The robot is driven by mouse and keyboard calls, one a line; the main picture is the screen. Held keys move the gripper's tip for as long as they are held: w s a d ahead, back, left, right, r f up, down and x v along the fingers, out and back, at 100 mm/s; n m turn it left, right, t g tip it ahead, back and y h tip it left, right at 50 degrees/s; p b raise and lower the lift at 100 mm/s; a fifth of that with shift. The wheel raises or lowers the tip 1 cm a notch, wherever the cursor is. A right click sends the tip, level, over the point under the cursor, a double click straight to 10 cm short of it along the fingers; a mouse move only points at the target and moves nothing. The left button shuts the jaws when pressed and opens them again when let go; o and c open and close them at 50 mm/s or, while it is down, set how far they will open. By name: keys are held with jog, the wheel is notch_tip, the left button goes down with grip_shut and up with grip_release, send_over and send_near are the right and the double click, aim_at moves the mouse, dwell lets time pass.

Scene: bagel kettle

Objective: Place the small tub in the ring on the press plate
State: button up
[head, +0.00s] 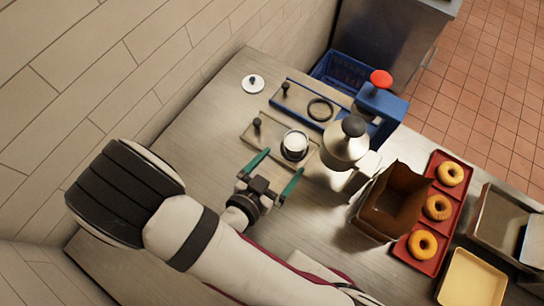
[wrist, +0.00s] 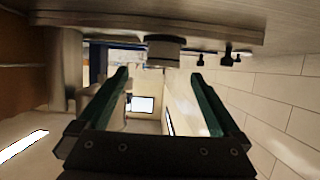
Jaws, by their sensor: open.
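The small tub (head: 295,142), a short cylinder with a white top, stands upright on a tan board (head: 268,138) with a dark knob. A dark band shows around its base; I cannot tell whether it is a separate ring. A black ring (head: 320,109) lies empty on the blue-edged press plate (head: 297,98) behind it. My gripper (head: 284,160) has its green fingers spread just in front of the tub and holds nothing. In the wrist view, the tub (wrist: 163,50) appears beyond and between the fingertips (wrist: 160,73).
The blue press with a red knob (head: 381,78) and a metal kettle (head: 342,148) stand right of the tub. A brown box (head: 378,222) and a red tray (head: 430,250) of bagels are farther right. A white lid (head: 252,85) lies at the back left. The left counter is clear.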

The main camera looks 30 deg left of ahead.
jog(key=v, duration=0.4)
jog(key=w+a+m+g, duration=0.2)
jog(key=g, duration=0.1)
jog(key=w+a+m+g+y, duration=0.1)
jog(key=g, duration=0.1)
jog(key=shift+w+f, duration=0.3)
jog(key=shift+f, duration=0.05)
jog(key=w+d+r+g+y, duration=0.35)
jog(key=d+r+g, duration=0.25)
jog(key=r, duration=0.5)
jog(key=s+d+r+m+g+h, duration=0.1)
jog(key=s+d+r, duration=0.1)
jog(key=s+d, duration=0.3)
jog(key=s+d+r+m+g+h, duration=0.1)
jog(key=s+d, duration=0.4)
jog(key=d, duration=0.7)
jog(key=shift+s+d+r+m+g+h, duration=0.2)
jog(key=shift+s+r+m+g+h, duration=0.15)
jog(key=shift+r, duration=0.45)
